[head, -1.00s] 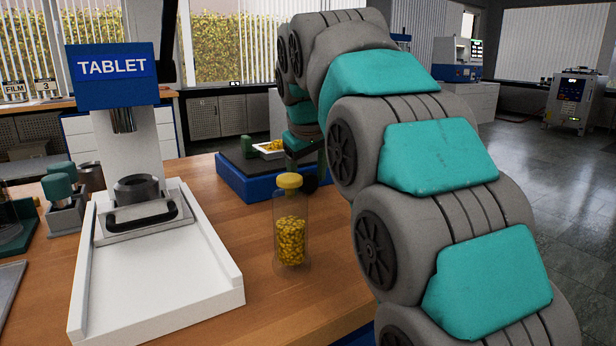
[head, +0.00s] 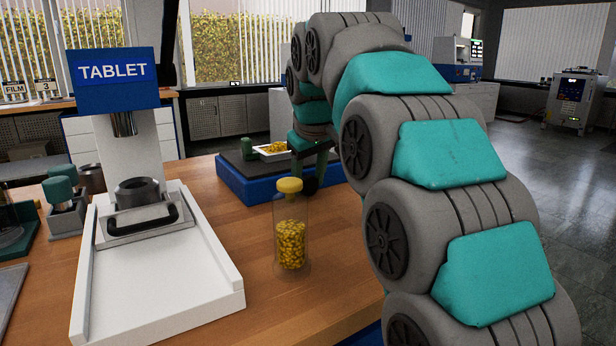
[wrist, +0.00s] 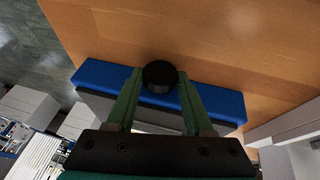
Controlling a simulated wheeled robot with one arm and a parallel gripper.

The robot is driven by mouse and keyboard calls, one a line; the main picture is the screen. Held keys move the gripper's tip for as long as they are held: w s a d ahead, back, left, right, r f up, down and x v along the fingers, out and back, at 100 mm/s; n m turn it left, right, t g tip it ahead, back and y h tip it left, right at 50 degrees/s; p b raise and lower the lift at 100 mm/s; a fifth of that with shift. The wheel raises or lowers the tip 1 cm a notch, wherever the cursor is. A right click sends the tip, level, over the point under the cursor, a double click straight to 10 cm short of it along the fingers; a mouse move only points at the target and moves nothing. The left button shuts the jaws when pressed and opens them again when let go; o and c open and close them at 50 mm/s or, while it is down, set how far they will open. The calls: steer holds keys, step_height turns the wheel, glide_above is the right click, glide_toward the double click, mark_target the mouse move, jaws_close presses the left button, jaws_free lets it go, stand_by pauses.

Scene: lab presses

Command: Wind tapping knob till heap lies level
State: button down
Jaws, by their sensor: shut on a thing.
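The tapping device, a blue base (head: 232,188) with a dark top, stands on the wooden bench. On it sits a white tray (head: 262,157) holding a yellow heap (head: 275,148); whether the heap is level is too small to tell. The black knob (wrist: 160,73) is at the device's edge, and in the head view it shows as a dark round (head: 309,186). My gripper (wrist: 160,78) has its two green fingers on either side of the knob, shut on it. In the wrist view the tray and heap are hidden.
A clear jar of yellow pieces (head: 291,243) with a yellow lid stands in front of the device. A white press with a blue TABLET sign (head: 112,70) stands at the left. Bare bench (head: 230,235) lies between. My arm covers the right side.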

steer(key=shift+w+d+r+g+y+p, duration=0.1)
steer(key=shift+d+g+y+p, duration=0.05)
steer(key=shift+g+y+p, duration=0.65)
steer(key=shift+w+d+m+g+y, duration=0.15)
steer(key=shift+m+g+y, duration=0.2)
steer(key=shift+y, duration=0.5)
steer(key=shift+d+m+g+y, duration=0.1)
steer(key=shift+m+g+y, duration=0.25)
steer(key=shift+y, duration=0.5)
steer(key=shift+c, duration=1.5)
jaws_free()
